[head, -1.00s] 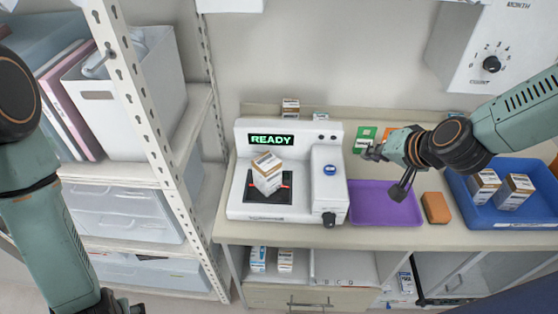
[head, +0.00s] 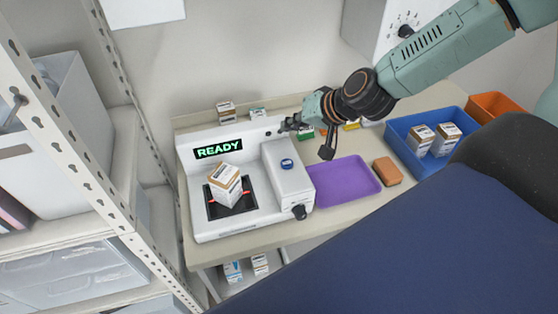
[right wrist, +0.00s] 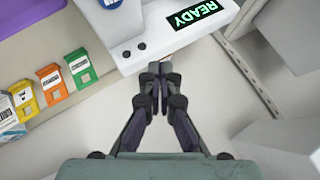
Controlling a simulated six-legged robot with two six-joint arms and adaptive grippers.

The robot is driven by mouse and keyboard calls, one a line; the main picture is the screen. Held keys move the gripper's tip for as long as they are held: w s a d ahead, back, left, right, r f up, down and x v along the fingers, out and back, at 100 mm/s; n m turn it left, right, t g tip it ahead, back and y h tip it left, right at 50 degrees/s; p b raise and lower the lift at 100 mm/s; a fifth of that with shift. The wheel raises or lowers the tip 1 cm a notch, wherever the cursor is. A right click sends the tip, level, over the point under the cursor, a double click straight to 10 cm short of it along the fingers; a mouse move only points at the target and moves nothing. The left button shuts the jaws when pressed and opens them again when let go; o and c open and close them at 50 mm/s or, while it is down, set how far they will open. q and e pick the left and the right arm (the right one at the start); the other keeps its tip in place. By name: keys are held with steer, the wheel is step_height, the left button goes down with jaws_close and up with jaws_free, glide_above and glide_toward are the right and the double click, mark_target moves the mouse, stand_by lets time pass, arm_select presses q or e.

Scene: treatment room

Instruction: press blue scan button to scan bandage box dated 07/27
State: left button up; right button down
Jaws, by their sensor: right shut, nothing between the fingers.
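A white scanner (head: 190,160) stands on the counter, and its display (head: 218,148) reads READY in green. A white and brown bandage box (head: 225,186) sits tilted on its dark scan plate, with red light beside it; its date is too small to read. The blue scan button (head: 287,164) is on top of the scanner's right housing and shows at the top of the right wrist view (right wrist: 77,5). My right gripper (head: 288,125) is shut and empty, behind and above the button near the scanner's back edge, apart from the button. My left gripper is out of view.
A purple tray (head: 345,201) and an orange-brown sponge (head: 387,171) lie right of the scanner. A blue bin (head: 405,158) holds two boxes. Green, orange and yellow packets (right wrist: 52,84) lie behind. A metal shelf (head: 75,115) stands left.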

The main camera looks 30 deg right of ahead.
steer(key=b, duration=0.4)
glide_above(290, 164)
step_height(290, 164, down, 6)
steer(key=shift+f, duration=0.2)
steer(key=shift+d+f+b, duration=0.1)
steer(key=shift+f+b, duration=0.65)
steer(key=shift+b, duration=0.05)
steer(key=shift+a+f+b, duration=0.25)
steer(key=shift+f+b, duration=0.35)
steer(key=shift+w+d+f, duration=0.1)
steer(key=shift+d, duration=0.05)
